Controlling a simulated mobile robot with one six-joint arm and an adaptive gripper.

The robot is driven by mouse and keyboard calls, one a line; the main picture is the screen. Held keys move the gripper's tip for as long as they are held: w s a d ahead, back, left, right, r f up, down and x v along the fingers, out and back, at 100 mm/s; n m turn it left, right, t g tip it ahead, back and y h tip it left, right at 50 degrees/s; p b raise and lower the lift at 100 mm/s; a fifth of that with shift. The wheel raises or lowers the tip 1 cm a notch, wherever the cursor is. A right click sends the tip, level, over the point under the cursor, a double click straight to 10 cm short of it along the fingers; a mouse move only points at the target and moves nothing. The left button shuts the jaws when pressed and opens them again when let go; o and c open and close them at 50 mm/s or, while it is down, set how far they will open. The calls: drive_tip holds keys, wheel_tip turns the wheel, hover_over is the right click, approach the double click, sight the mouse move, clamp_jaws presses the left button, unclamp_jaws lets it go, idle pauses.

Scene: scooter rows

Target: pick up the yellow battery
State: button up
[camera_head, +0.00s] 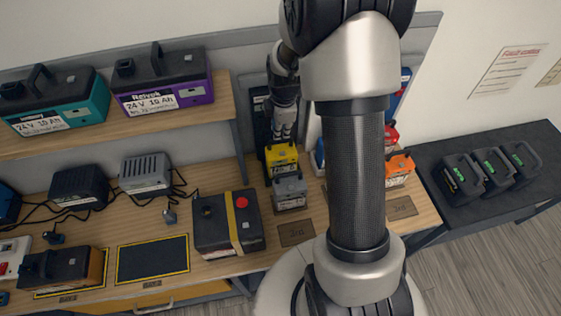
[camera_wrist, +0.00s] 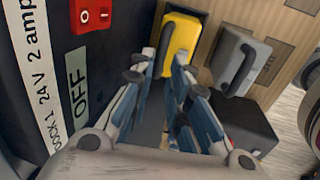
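The yellow battery (camera_head: 281,157) stands on the wooden bench with a black handle on top, just behind a grey battery (camera_head: 289,188). My gripper (camera_head: 283,134) points down from above and behind the yellow battery. In the wrist view the yellow battery (camera_wrist: 184,38) is ahead of my fingertips (camera_wrist: 166,68), with its dark handle facing me. My fingers are apart, with a gap between them and nothing held. Whether a fingertip touches the handle I cannot tell. The grey battery shows right of it in the wrist view (camera_wrist: 246,66).
A dark dock panel with a red switch (camera_wrist: 90,14) stands close on the left in the wrist view. A black box with a red button (camera_head: 228,221) lies left of the grey battery. An orange battery (camera_head: 398,170) is right of my arm. A purple battery (camera_head: 164,82) sits on the shelf.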

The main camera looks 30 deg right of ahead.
sight(280, 141)
drive_tip(key=f, duration=0.2)
drive_tip(key=w+f+b, duration=0.1)
drive_tip(key=f, duration=0.4)
drive_tip(key=shift+w+d+f+b, duration=0.2)
drive_tip(key=shift+d+f+b, duration=0.05)
drive_tip(key=shift+f+b, duration=0.05)
clamp_jaws()
idle(0.6)
